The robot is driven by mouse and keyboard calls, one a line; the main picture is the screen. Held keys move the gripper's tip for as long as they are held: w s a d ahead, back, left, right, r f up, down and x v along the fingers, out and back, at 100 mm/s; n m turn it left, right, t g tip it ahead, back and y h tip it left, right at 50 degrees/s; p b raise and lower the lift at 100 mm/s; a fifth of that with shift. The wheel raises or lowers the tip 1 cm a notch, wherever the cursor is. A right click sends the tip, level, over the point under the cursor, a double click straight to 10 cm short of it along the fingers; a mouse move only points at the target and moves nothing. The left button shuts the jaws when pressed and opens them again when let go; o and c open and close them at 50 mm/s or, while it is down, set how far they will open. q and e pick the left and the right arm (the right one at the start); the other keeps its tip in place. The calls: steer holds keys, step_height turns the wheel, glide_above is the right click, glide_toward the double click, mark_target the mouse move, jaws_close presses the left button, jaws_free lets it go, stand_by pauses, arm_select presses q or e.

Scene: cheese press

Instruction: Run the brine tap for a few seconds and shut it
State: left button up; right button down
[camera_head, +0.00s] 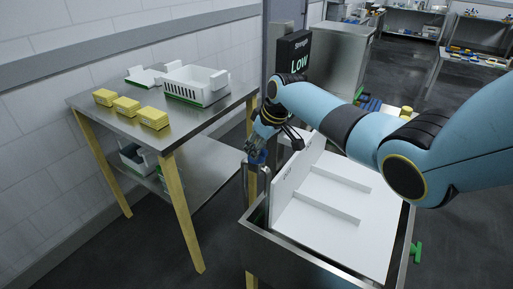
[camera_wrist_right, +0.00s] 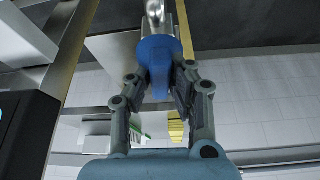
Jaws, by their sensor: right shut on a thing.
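The brine tap's blue handle (camera_wrist_right: 159,62) sits between the fingers of my right gripper (camera_wrist_right: 159,75) in the right wrist view, with a metal stem (camera_wrist_right: 154,12) beyond it. In the head view my right gripper (camera_head: 257,152) is at the tap's blue top, above the curved metal spout (camera_head: 246,180) at the left rim of a steel basin (camera_head: 300,262). The gripper is shut on the handle. Whether liquid runs from the spout cannot be told. My left gripper is not in view.
White panels (camera_head: 340,215) with raised strips lie across the basin. A steel table (camera_head: 185,125) at the left holds yellow blocks (camera_head: 126,107) and a white slotted crate (camera_head: 193,84). A black display reading "Low" (camera_head: 293,56) stands behind my right arm.

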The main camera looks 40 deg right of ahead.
steer(key=c, duration=1.2)
jaws_free()
steer(key=shift+c, duration=0.2)
steer(key=shift+r, duration=0.15)
steer(key=v, duration=1.1)
steer(key=shift+r, duration=0.4)
steer(key=shift+s, duration=0.15)
stand_by(3.1)
